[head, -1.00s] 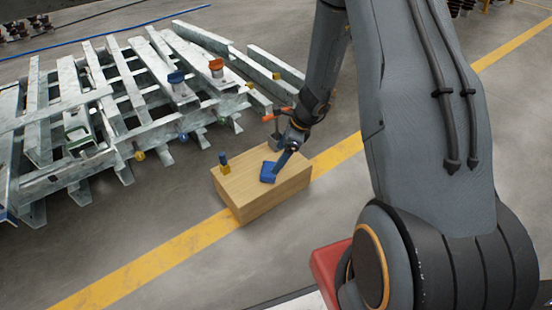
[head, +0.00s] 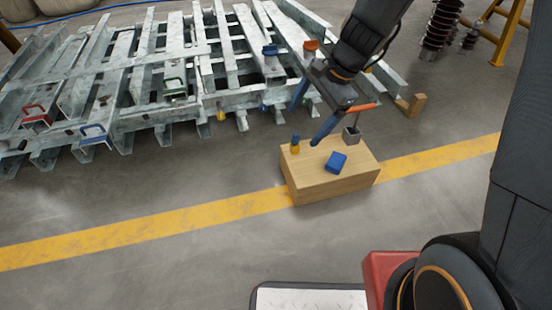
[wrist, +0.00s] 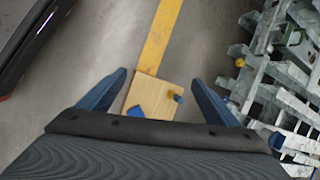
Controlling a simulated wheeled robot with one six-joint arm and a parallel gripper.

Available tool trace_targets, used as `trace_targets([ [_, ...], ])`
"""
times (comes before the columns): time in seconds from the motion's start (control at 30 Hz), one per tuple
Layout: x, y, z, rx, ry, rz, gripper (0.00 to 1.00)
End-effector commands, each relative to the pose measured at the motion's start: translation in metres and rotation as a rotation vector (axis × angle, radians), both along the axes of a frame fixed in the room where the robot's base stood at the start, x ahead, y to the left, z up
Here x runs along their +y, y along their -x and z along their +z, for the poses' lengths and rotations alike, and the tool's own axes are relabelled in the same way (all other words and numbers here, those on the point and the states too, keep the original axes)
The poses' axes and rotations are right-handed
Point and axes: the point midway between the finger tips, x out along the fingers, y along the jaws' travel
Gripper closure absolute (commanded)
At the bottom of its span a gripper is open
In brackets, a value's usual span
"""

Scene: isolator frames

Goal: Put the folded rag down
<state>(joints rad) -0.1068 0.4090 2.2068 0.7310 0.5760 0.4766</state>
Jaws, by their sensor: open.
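The folded rag is a small blue block-like pad (head: 336,162) lying on top of a light wooden box (head: 328,188). In the wrist view the rag (wrist: 135,112) shows on the box top (wrist: 150,90), partly hidden by my gripper's body. My gripper (head: 306,118) is above and behind the box, its two blue fingers spread wide with nothing between them. In the wrist view the fingers (wrist: 160,82) stand far apart, and the rag is below, clear of them.
Stacked galvanized steel frames (head: 150,85) with coloured handles fill the floor behind. A yellow line (head: 150,226) crosses open floor.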

Motion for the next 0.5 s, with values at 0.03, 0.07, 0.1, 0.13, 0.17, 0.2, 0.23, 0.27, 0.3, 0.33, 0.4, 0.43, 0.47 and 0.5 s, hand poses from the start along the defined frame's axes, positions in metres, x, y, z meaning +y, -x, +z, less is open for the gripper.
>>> trace_targets([
  [0.03,0.021,0.019,0.020,-0.035,0.010,0.128,0.16],
  [0.07,0.030,0.030,0.030,-0.054,0.017,0.201,0.16],
  [0.1,0.042,0.047,0.042,-0.077,0.026,0.299,0.16],
  [0.13,0.049,0.059,0.051,-0.095,0.034,0.371,0.16],
  [0.17,0.056,0.071,0.059,-0.113,0.042,0.445,0.16],
  [0.2,0.064,0.089,0.069,-0.135,0.053,0.542,0.16],
  [0.23,0.069,0.101,0.077,-0.154,0.061,0.614,0.16],
  [0.27,0.073,0.114,0.083,-0.171,0.069,0.686,0.16],
  [0.3,0.078,0.131,0.092,-0.195,0.080,0.781,0.16],
  [0.33,0.081,0.144,0.098,-0.213,0.090,0.852,0.16],
  [0.4,0.085,0.173,0.111,-0.253,0.110,1.014,0.16],
  [0.43,0.085,0.185,0.116,-0.270,0.119,1.080,0.16],
  [0.47,0.085,0.195,0.120,-0.286,0.128,1.144,0.16],
  [0.5,0.084,0.209,0.124,-0.307,0.140,1.221,0.16],
])
